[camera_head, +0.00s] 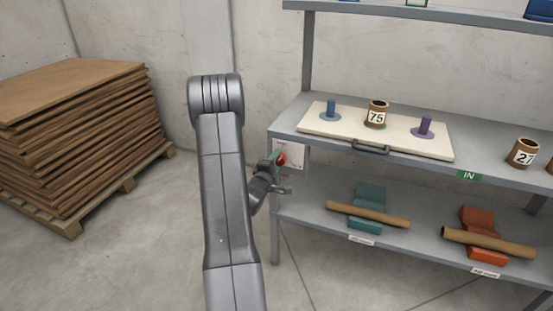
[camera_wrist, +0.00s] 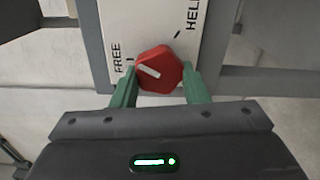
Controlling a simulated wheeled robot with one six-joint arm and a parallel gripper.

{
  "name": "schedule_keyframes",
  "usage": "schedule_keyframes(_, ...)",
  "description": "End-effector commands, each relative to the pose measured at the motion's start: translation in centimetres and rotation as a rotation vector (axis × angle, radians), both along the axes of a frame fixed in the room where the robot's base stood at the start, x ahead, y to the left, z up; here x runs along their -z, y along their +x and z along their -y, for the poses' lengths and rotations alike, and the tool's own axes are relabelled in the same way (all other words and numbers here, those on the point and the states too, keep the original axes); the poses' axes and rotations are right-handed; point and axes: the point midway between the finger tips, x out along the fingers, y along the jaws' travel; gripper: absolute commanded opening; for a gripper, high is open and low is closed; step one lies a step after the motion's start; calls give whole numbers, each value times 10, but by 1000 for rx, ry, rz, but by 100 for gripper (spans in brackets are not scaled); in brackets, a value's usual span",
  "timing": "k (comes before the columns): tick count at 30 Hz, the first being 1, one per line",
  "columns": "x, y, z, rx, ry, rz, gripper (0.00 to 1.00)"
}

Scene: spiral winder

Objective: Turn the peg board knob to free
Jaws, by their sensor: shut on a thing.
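The red knob (camera_wrist: 168,66) sits on a white plate (camera_wrist: 190,20) printed FREE on the left and HELD on the right. Its white pointer mark lies on its left side and points roughly at the tick by FREE. My gripper (camera_wrist: 159,70) is shut on the knob, with a green finger at each side. In the head view the knob (camera_head: 282,159) and plate (camera_head: 293,153) are at the shelf's left front corner, partly hidden by my gripper (camera_head: 276,158). The cream peg board (camera_head: 345,129) lies on the shelf above, with a blue peg, a purple peg and a dark handle.
A brown spool marked 75 (camera_head: 377,113) stands on the peg board; another spool (camera_head: 523,152) stands right. The lower shelf (camera_head: 310,205) holds brown tubes on teal and orange supports. A pallet of brown sheets (camera_head: 80,110) stands left. Bare floor lies between.

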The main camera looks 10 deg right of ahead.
Motion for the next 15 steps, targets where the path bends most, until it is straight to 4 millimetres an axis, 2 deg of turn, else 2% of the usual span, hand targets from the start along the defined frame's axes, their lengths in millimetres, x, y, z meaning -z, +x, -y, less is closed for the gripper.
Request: schedule_keyframes(15, 3, -1, 0, 0, -331, -227, 18)
